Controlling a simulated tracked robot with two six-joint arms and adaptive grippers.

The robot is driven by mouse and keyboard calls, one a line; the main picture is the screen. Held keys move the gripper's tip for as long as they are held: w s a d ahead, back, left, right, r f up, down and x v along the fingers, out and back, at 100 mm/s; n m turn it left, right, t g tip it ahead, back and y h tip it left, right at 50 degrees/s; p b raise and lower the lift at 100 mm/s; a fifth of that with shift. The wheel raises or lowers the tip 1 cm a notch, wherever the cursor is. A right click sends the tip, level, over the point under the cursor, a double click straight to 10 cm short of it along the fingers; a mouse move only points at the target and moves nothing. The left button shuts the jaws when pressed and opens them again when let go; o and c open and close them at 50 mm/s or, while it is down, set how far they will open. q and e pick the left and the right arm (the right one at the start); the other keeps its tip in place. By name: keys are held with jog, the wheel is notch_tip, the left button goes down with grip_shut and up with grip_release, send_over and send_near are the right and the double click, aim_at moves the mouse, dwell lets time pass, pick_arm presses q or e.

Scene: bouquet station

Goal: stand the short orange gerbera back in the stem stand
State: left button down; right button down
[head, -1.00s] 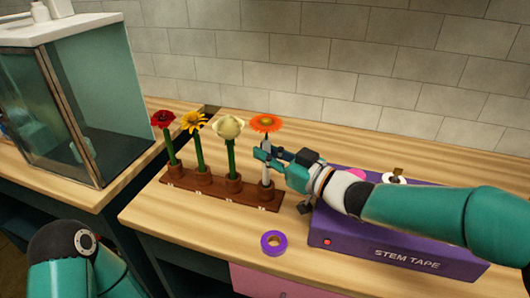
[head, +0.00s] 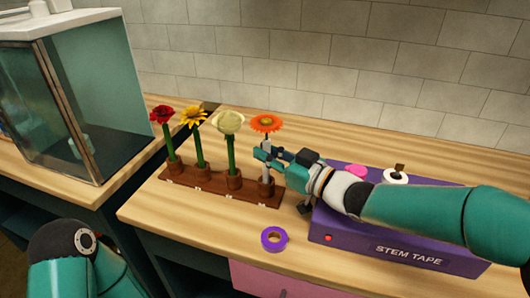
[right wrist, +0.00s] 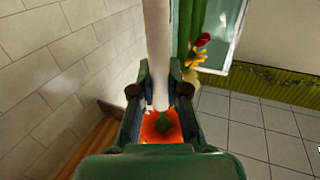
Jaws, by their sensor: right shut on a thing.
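The orange gerbera (head: 266,123) stands upright at the right end of the brown stem stand (head: 213,194). Its pale stem runs down to the rightmost cup (head: 266,187) and looks to be in it. My right gripper (head: 264,154) is shut on the gerbera's stem, below the bloom and above the cup. In the right wrist view the pale stem (right wrist: 158,45) passes between the fingers, and the orange bloom (right wrist: 153,125) shows beyond them, partly hidden. My left gripper is out of view; only part of that arm shows at lower left.
A red flower (head: 162,114), a yellow one (head: 193,117) and a cream one (head: 229,122) stand in the other cups. A purple stem tape box (head: 400,248) lies under my right forearm. A purple tape ring (head: 274,239) lies in front of the stand.

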jog(key=shift+d+f, duration=0.1)
jog(key=shift+f, duration=0.2)
jog(key=c, duration=0.5)
grip_release()
jog(key=shift+c, duration=0.2)
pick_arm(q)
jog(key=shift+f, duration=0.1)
pick_arm(e)
jog(key=shift+d+f, duration=0.1)
jog(key=shift+d, duration=0.05)
